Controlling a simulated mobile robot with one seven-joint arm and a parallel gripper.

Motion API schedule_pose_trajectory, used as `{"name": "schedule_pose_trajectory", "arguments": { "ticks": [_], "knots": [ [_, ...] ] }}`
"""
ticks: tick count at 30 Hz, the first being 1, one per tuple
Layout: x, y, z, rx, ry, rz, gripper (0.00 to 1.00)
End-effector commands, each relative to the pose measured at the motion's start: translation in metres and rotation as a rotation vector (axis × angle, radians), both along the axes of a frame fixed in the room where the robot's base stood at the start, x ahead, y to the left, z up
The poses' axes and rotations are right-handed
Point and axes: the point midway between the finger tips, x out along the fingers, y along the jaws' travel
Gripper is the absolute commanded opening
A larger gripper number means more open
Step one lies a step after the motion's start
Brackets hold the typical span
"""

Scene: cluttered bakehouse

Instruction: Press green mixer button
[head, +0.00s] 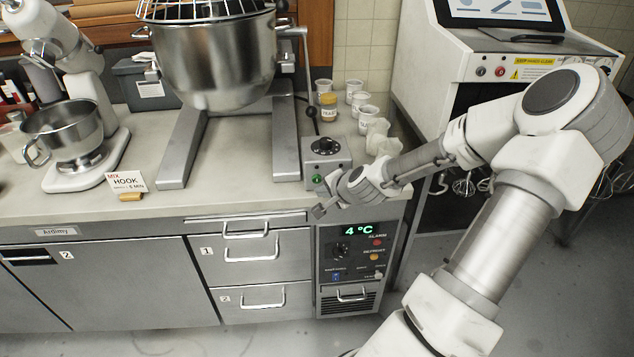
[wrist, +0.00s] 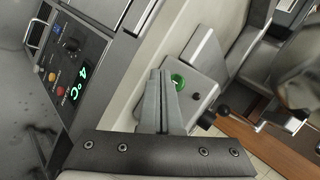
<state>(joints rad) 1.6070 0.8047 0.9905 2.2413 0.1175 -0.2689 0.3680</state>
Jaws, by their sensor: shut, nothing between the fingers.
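The green button (head: 317,179) is on the front of the grey control box (head: 327,150) at the base of the large mixer (head: 215,60). In the wrist view the green button (wrist: 178,80) shows just to the right of my fingertips, partly covered by them. My gripper (head: 319,211) is at the counter's front edge, a little below and in front of the button in the head view. In the wrist view my gripper (wrist: 160,73) is shut and empty, its fingers pointing towards the box. I cannot tell whether they touch the button.
A black knob (head: 325,146) tops the control box. Several small cups (head: 355,90) stand behind it. A smaller mixer bowl (head: 63,130) and a card (head: 124,180) are on the left. Below the counter is a panel with a green display (head: 358,231).

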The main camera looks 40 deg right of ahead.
Motion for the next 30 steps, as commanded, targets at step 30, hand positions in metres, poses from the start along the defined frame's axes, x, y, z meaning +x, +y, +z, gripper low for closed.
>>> {"name": "schedule_pose_trajectory", "arguments": {
  "ticks": [30],
  "knots": [
    [0.0124, -0.0077, 0.0002, 0.001, 0.000, -0.001, 0.00]
  ]
}}
